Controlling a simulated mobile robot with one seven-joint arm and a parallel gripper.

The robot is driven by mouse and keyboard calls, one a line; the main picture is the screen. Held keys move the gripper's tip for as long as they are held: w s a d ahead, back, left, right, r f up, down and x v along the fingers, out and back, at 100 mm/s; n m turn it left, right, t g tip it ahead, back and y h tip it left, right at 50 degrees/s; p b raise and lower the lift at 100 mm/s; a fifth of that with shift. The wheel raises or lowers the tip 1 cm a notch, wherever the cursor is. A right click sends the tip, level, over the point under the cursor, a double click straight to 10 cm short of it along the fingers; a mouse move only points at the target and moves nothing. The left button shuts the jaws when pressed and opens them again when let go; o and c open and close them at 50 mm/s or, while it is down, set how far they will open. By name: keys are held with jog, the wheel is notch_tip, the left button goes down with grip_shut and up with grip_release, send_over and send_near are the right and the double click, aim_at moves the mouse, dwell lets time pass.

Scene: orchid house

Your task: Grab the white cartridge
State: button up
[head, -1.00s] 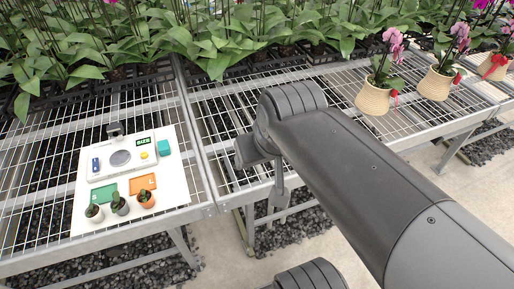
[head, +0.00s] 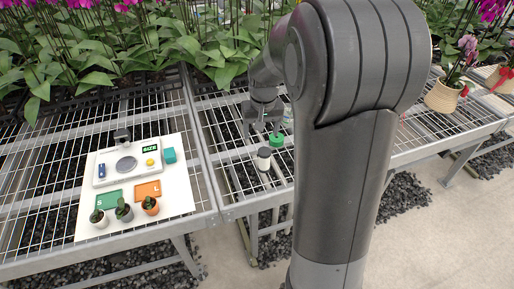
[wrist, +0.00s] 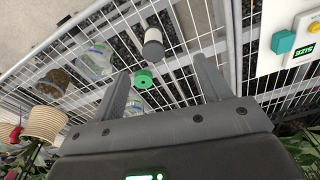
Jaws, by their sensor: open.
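The white cartridge (head: 264,160), a small white cylinder with a dark grey cap, stands on the wire bench just right of the bench seam. In the wrist view the white cartridge (wrist: 153,48) lies beyond the fingertips, between their lines. My gripper (head: 263,124) hangs above the bench, a little behind and above the cartridge in the head view. In the wrist view my gripper (wrist: 161,70) has its fingers spread with nothing held between them. The cartridge is apart from both fingers.
A green-capped item (head: 277,140) stands close behind the cartridge; the wrist view shows its green cap (wrist: 144,79) between the fingers. Clear containers (wrist: 95,61) stand nearby. A white board (head: 180,203) with a scale, trays and small pots lies left. Potted orchids (head: 445,93) stand right.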

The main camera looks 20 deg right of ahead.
jog(key=g, duration=0.1)
send_over(265, 151)
jog(key=shift+m, duration=0.3)
notch_tip(265, 151, down, 9)
jog(key=shift+f, duration=0.15)
notch_tip(265, 151, down, 6)
jog(key=shift+w+r, duration=0.1)
jog(key=shift+r, duration=0.15)
jog(key=shift+f, duration=2.85)
jog(key=c, duration=1.1)
